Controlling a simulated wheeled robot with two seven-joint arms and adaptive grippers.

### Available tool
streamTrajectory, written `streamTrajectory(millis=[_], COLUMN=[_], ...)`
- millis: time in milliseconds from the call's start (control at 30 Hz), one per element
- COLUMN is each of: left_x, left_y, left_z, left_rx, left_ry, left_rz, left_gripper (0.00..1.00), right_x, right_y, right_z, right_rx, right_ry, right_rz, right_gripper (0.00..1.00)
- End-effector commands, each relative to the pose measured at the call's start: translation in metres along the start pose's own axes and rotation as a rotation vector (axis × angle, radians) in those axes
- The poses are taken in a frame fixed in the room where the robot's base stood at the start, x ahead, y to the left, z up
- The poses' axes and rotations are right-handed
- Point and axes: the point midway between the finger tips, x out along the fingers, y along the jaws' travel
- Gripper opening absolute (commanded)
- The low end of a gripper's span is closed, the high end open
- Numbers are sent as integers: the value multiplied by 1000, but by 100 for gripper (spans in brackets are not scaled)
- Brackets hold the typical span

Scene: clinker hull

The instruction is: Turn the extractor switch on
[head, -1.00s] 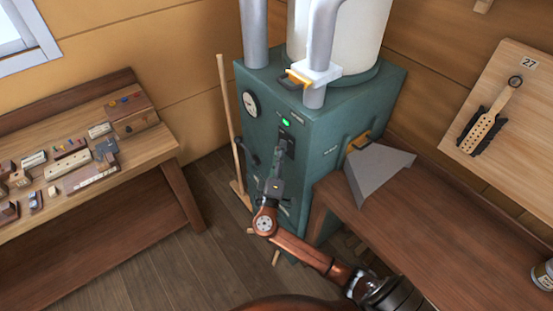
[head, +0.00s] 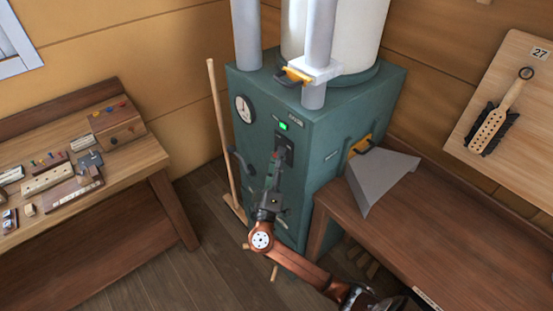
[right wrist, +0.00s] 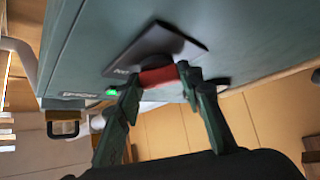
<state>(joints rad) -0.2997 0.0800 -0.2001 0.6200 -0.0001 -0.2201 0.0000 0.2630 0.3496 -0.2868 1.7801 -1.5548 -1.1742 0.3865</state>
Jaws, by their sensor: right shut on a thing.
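The extractor is a tall green cabinet (head: 325,150) with a white drum and grey pipes on top. Its switch has a dark plate (head: 287,148) on the front face, below a lit green lamp (head: 284,126). In the right wrist view the switch has a red handle (right wrist: 158,76) in front of its dark plate (right wrist: 155,50), with the green lamp (right wrist: 112,92) beside it. My right gripper (head: 276,162) is at the switch, and its fingertips (right wrist: 160,80) are shut on the red handle. The fingers partly hide the switch in the head view. My left gripper is not in view.
A wooden bench (head: 372,215) with a grey angular piece (head: 380,178) stands right of the cabinet. A broom (head: 222,130) leans at its left. A workbench with small parts (head: 150,160) is at the far left.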

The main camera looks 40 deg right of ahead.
Motion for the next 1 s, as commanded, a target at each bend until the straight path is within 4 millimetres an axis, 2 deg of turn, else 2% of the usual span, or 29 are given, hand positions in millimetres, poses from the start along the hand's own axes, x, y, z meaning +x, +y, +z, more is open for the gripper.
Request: streamTrajectory(millis=[67,100,333,667,767,1000], left_x=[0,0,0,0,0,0], left_y=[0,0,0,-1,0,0], left_z=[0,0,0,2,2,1], left_rx=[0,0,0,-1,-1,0], left_ry=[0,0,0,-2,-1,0], left_rz=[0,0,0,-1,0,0], left_gripper=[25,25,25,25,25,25], right_x=[0,0,0,-3,-13,-60], right_y=[-1,-1,0,0,-1,-1], right_z=[1,1,0,0,0,1], right_rx=[1,1,1,0,0,0], right_ry=[-2,-2,-1,0,1,-1], right_rz=[-2,-2,-1,-1,-2,-5], right_gripper=[10,36,52,52,52,52])
